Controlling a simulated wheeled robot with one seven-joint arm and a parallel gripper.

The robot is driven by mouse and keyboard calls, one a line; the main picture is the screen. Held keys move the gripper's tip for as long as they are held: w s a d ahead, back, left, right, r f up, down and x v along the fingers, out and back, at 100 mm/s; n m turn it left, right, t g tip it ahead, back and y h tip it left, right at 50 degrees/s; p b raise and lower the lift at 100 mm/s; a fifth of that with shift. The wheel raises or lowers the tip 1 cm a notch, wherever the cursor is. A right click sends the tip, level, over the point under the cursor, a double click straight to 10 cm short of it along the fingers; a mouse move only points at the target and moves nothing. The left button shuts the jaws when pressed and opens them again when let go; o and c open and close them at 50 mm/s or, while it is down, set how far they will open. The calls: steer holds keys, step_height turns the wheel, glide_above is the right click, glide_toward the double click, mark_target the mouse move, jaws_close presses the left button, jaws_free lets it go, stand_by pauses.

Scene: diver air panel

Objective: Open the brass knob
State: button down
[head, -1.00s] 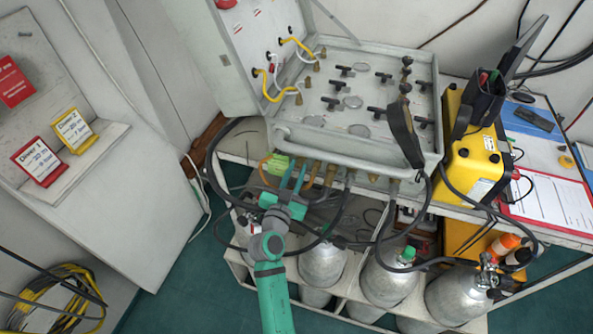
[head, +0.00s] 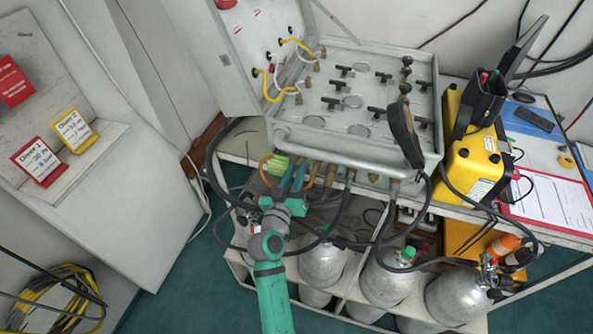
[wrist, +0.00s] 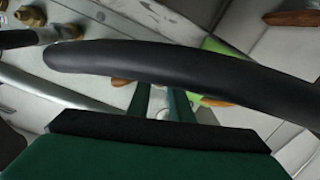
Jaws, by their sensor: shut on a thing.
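My gripper (head: 290,180) is at the front edge of the grey air panel (head: 352,130), its teal fingers pointing up among the brass fittings. The fingers are shut on the brass knob there, but the fingers and the arm hide the knob itself in the head view. In the wrist view a thick black hose (wrist: 190,65) crosses in front of the fingers (wrist: 163,102) and covers their tips, so the contact is not visible.
Black hoses (head: 345,205) hang from the panel's front around my gripper. Grey cylinders (head: 322,264) stand below on the rack. A yellow case (head: 472,150) stands right of the panel.

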steer(key=n, duration=1.1)
steer(key=shift+n, duration=0.3)
stand_by(0.4)
steer(key=c, duration=1.9)
jaws_free()
steer(key=shift+w, duration=0.1)
steer(key=shift+o, duration=0.2)
steer(key=shift+a, duration=0.1)
steer(key=v, duration=1.1)
steer(key=shift+r, duration=0.1)
